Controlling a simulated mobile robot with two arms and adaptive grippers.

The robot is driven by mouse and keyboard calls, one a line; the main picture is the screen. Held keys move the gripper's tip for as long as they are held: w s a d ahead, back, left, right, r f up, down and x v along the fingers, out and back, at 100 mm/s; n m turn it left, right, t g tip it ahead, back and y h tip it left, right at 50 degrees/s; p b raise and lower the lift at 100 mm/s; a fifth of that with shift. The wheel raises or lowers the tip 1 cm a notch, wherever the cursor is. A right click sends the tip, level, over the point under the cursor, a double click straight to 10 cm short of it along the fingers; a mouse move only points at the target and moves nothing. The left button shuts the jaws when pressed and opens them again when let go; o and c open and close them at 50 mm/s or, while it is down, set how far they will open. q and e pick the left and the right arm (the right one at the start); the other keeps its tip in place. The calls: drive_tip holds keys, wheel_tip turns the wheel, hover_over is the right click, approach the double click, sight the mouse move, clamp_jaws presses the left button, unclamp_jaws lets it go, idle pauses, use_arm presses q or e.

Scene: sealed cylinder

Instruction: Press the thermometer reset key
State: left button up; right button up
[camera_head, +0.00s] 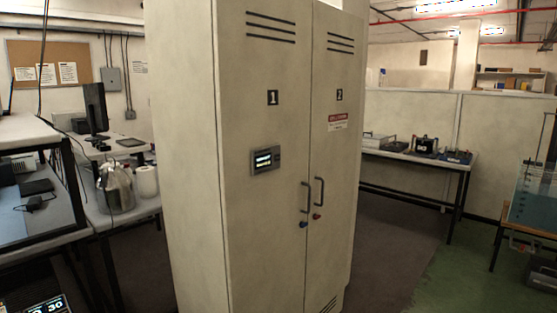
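A tall beige two-door cabinet (200,110) fills the middle of the view, its doors marked 1 and 2. A small grey panel with a lit display (265,159) is mounted on door 1; its digits and any keys are too small to read. Another dark device with lit digits (45,305) is cut off at the bottom left corner, and "30" can be made out on it. I cannot tell which of these is the thermometer, and no reset key can be made out. Neither of my grippers is in view.
Both doors are shut, with handles (305,197) near their shared edge. Benches with a monitor (96,108) and a metal vessel (115,188) stand at left. A bench with equipment (425,146) stands at right. Floor (400,235) is clear right of the cabinet.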

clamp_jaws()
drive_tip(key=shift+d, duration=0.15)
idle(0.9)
